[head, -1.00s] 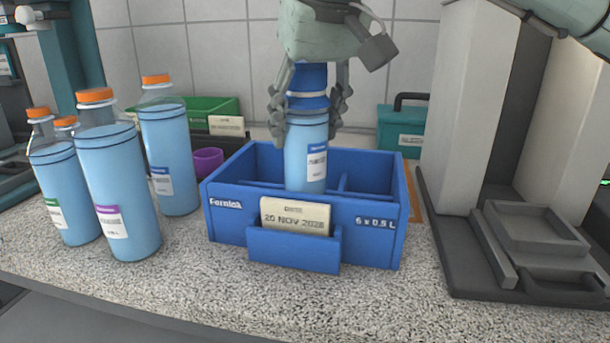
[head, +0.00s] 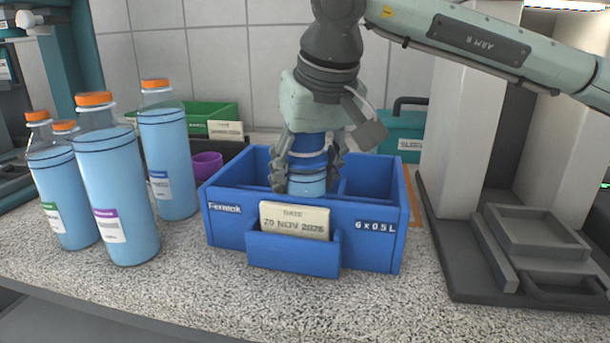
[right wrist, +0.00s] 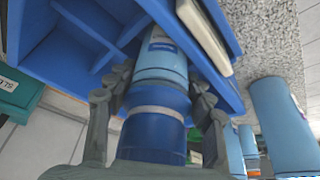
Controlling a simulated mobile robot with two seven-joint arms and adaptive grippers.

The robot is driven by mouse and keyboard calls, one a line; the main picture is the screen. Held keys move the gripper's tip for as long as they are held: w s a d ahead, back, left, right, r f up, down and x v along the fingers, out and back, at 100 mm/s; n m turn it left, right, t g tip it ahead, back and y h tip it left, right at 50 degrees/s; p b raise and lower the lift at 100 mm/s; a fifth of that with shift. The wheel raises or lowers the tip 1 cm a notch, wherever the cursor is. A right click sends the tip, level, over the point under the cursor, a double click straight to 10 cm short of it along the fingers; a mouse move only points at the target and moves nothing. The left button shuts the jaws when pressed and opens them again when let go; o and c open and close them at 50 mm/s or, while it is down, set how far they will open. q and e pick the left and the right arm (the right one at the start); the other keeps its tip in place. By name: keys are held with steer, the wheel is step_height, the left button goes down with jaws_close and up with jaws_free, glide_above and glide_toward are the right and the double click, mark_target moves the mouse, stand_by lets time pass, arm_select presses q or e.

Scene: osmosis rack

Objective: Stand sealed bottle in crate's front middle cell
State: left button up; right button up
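The blue crate (head: 225,226) stands on the counter with its card-bearing front wall facing me. My right gripper (head: 309,180) points down over it with its fingers closed around the upper part of the sealed bottle (head: 307,187), which has a dark blue cap. The bottle is upright, its lower part hidden behind the front wall, in the front middle cell. Whether its base touches the crate floor is hidden. The right wrist view shows the gripper (right wrist: 157,103) with a finger on each side of the bottle (right wrist: 160,68). My left gripper is not in view.
Several tall blue bottles with orange caps (head: 118,195) stand left of the crate. A purple cup (head: 207,164) and a green bin (head: 205,113) are behind. A grey stand with a tray (head: 540,230) is at the right. Counter in front of the crate is clear.

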steer(key=shift+o, duration=0.7)
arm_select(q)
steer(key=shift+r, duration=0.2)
arm_select(e)
steer(key=shift+r, duration=0.15)
steer(key=v, duration=1.1)
steer(key=shift+s+r, duration=0.15)
steer(key=shift+s+d+r, duration=0.1)
steer(key=shift+r, duration=0.1)
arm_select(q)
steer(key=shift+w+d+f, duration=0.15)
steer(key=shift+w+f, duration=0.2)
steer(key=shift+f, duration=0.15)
arm_select(e)
steer(key=shift+r, duration=0.1)
